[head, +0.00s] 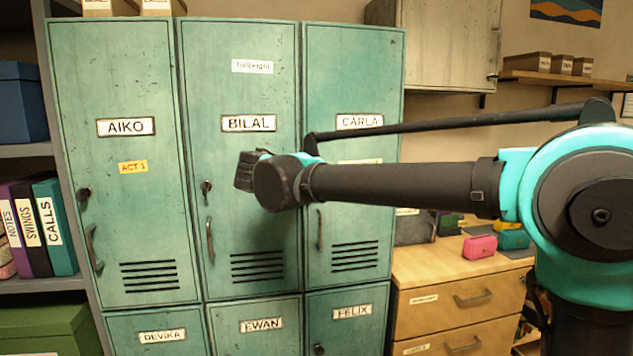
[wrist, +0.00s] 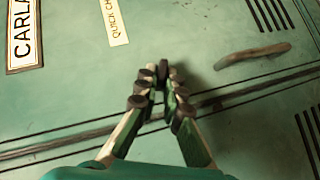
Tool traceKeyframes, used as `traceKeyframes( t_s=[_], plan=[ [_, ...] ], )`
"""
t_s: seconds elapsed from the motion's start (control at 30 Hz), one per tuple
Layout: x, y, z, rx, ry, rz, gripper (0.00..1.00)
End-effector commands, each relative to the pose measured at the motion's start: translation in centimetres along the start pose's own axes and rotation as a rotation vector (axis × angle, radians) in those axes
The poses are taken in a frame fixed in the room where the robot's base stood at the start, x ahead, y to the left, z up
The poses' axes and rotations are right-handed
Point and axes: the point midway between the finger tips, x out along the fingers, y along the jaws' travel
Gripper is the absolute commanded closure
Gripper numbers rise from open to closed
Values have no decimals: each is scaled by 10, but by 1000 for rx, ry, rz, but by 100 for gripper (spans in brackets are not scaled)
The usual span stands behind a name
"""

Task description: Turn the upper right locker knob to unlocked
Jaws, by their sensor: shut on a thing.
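The upper right locker (head: 352,75) is a teal door labelled CARLA, shut flush in the row. In the wrist view its door (wrist: 90,80) fills the upper part, turned sideways. My gripper (wrist: 162,78) is shut at the door's edge, between the name plate and the handle. The locker knob (wrist: 162,70) shows only as a small dark piece between the fingertips. Its pointer and any lock mark are hidden, so I cannot tell its turn. In the head view my arm covers the knob and the fingers.
CARLA's handle (wrist: 253,54) is close beside the fingers. Lockers AIKO (head: 125,60) and BILAL (head: 240,95) stand to the left, with dark knobs. A wooden drawer unit (head: 460,295) stands at the lower right, and a wall cabinet (head: 445,45) hangs above.

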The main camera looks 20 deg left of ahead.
Motion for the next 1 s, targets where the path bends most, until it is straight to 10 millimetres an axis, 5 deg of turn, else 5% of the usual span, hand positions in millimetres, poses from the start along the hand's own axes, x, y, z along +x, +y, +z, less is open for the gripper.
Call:
traceKeyframes(
  t_s=[0.5, 1.0],
  plan=[
    [1, -6, 1, -253, 0, 253, 100],
    [1, -6, 1, -311, 1, 309, 100]
  ],
)
